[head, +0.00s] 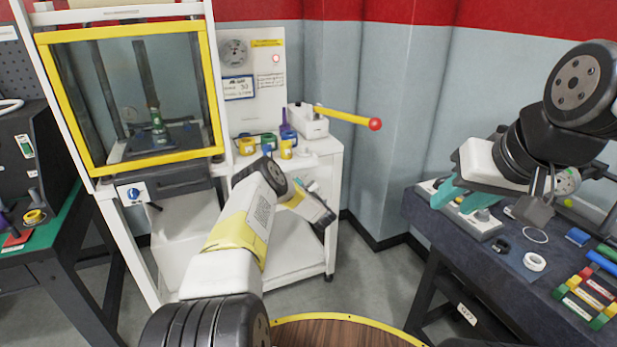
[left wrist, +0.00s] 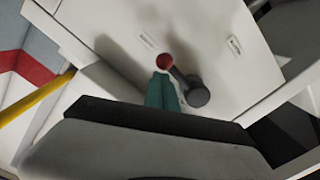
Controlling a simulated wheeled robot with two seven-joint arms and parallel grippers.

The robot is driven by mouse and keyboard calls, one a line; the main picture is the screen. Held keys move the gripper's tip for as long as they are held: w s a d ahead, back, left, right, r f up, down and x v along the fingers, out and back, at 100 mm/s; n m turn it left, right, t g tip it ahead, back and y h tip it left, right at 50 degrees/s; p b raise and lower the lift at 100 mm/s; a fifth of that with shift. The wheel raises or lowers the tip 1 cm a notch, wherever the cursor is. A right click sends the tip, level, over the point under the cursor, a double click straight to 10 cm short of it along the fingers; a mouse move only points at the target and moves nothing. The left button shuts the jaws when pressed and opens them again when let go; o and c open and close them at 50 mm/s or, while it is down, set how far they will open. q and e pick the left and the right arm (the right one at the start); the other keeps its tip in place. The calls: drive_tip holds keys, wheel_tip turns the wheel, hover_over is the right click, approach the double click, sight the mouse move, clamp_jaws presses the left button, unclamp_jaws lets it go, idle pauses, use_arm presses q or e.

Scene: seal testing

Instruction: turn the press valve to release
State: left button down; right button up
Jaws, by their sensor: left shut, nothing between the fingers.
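In the left wrist view a small valve lever with a red ball tip (left wrist: 165,62) and a dark round hub (left wrist: 197,97) sits on a white panel. My left gripper's teal fingers (left wrist: 161,90) are shut with nothing between them. Their tips appear just beside the red ball and lever; I cannot tell whether they touch. My right gripper (head: 462,199) is open over the dark bench at the right, above a pale device.
The yellow-framed press (head: 217,95) stands at the left, with a blue knob (head: 134,193) below. On the white cart (head: 329,200) are a pump with a red-balled yellow handle (head: 345,116) and several small containers. The dark right bench (head: 440,222) holds rings and coloured blocks.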

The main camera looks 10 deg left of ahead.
use_arm(q)
drive_tip(key=s+a+f+m, duration=0.2)
drive_tip(key=f+m, duration=0.7)
drive_tip(key=m, duration=0.6)
drive_tip(key=shift+s+a+m+g+y, duration=0.2)
drive_tip(key=shift+a+m+g+y, duration=0.15)
drive_tip(key=shift+a, duration=0.4)
drive_tip(key=shift+s+a+f, duration=0.1)
drive_tip(key=shift+s+a, duration=0.05)
